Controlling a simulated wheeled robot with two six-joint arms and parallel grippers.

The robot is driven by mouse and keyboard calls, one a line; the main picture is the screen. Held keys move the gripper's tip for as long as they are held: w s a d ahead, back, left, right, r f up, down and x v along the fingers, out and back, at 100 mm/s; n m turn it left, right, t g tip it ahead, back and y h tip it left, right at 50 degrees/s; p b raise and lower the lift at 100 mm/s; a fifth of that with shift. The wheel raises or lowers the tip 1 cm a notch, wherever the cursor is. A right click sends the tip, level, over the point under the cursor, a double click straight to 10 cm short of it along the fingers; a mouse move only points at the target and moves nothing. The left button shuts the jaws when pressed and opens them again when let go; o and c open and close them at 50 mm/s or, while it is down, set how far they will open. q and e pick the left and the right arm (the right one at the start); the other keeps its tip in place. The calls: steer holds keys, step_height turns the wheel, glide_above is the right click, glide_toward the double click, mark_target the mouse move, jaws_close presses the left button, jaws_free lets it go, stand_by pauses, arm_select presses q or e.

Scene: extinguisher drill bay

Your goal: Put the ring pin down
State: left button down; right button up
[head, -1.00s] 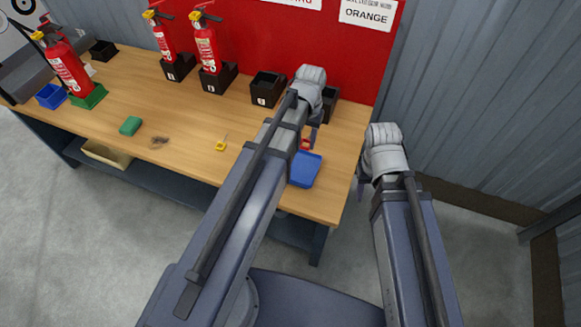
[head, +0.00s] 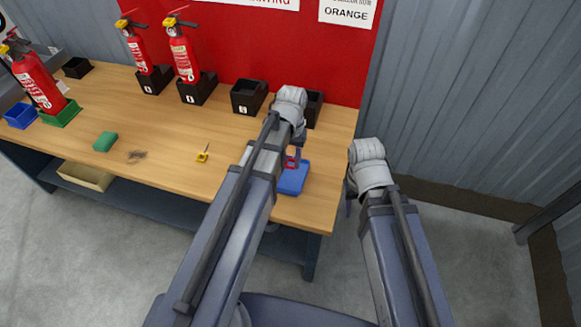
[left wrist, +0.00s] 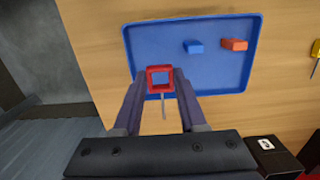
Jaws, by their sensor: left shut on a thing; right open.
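My left gripper (left wrist: 158,74) is shut on the red ring pin (left wrist: 160,68), a square red ring with a thin grey pin pointing back between the fingers. In the left wrist view it overlaps the near part of the blue tray (left wrist: 132,45); its height above the tray is hard to tell. In the head view the red ring (head: 291,163) shows at the blue tray (head: 293,182), partly hidden by my left arm. A blue piece (left wrist: 194,47) and an orange-red piece (left wrist: 234,44) lie in the tray. My right gripper (head: 349,197) is open and empty, off the table's right end.
Red extinguishers (head: 184,57) stand in black holders at the back. A black holder (head: 249,97) stands empty behind my left arm. Bare table lies left of the tray.

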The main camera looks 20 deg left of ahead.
mark_target(290, 163)
arm_select(q)
steer(key=shift+f+b, duration=0.75)
steer(key=shift+f, duration=0.5)
arm_select(e)
steer(key=shift+f, duration=1.2)
steer(key=shift+f, duration=0.1)
arm_select(q)
steer(key=shift+f+b, duration=0.65)
arm_select(e)
steer(key=shift+f, duration=0.6)
arm_select(q)
steer(key=shift+c, duration=2.3)
jaws_free()
steer(key=shift+r, duration=0.1)
arm_select(e)
steer(key=shift+r, duration=0.1)
arm_select(q)
step_height(290, 163, up, 13)
steer(key=p, duration=1.3)
steer(key=s+d+m+y, duration=0.1)
steer(key=s+d+m, duration=0.2)
steer(key=s+d, duration=0.6)
steer(key=s, duration=0.3)
steer(key=shift+d, duration=0.25)
arm_select(e)
step_height(290, 163, up, 13)
arm_select(q)
steer(key=shift+r, duration=0.1)
